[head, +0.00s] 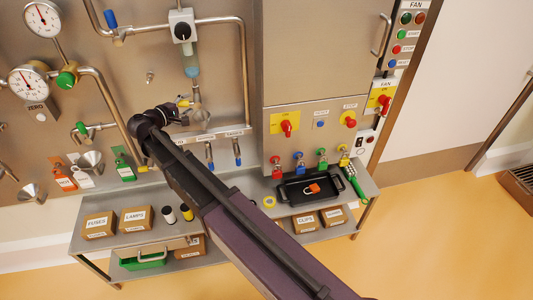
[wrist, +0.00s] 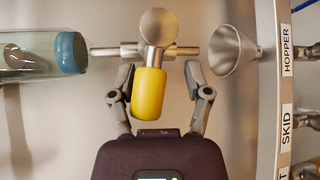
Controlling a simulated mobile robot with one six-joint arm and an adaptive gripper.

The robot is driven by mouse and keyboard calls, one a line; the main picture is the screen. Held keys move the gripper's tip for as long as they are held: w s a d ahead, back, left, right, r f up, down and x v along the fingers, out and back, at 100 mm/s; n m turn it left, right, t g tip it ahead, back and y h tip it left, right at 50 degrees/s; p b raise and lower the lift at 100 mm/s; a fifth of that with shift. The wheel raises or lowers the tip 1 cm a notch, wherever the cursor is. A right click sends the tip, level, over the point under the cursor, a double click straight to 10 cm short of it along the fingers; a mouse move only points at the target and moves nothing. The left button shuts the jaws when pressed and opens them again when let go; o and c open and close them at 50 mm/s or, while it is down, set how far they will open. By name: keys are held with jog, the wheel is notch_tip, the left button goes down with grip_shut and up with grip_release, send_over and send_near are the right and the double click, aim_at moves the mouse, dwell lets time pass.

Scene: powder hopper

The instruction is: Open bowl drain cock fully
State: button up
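The drain cock has a yellow lever (wrist: 149,90) and a round metal body (wrist: 158,28) on a short horizontal pipe in the wrist view. The lever points down the picture, across the pipe line. A glass bowl with a blue-green end (wrist: 70,52) lies left of the cock, and a metal funnel (wrist: 232,50) lies to the right. My gripper (wrist: 159,80) is open, with one finger on each side of the lever. The right finger stands clear of it; left contact is unclear. In the head view the yellow lever (head: 184,103) shows beside my gripper (head: 178,112), below the bowl (head: 191,62).
A label rail reading HOPPER and SKID (wrist: 286,70) stands at the right of the wrist view. In the head view, blue-handled valves (head: 210,155) hang below the funnel. Pipes (head: 243,60) run close by. A bench (head: 225,181) with boxes and a black tray stands below.

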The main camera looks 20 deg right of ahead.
jog(key=p+v, duration=0.3)
jog(key=v, duration=1.1)
jog(key=s+d+f+m+g+y+p, duration=0.1)
jog(key=d+f+m+g+p, duration=0.15)
jog(key=d, duration=0.55)
jog(key=s+d+f+m+g+y+p, duration=0.1)
jog(key=d+f+g, duration=0.15)
jog(key=d, duration=0.65)
jog(key=s+d+m+g+y+p, duration=0.5)
jog(key=s+d+y, duration=0.3)
jog(key=s+d, duration=0.5)
jog(key=shift+d+f+m+g+p, duration=0.15)
jog(key=shift+d+m+g+p, duration=0.2)
jog(key=shift+d+p, duration=0.45)
jog(key=shift+s, duration=0.2)
jog(key=shift+s+d+f+m+y, duration=0.15)
jog(key=shift+s+m+y, duration=0.1)
jog(key=shift+s+y, duration=0.2)
jog(key=shift+s+d+r+m+y, duration=0.1)
jog(key=shift+s+d+m+y, duration=0.15)
jog(key=shift+s+y, duration=0.25)
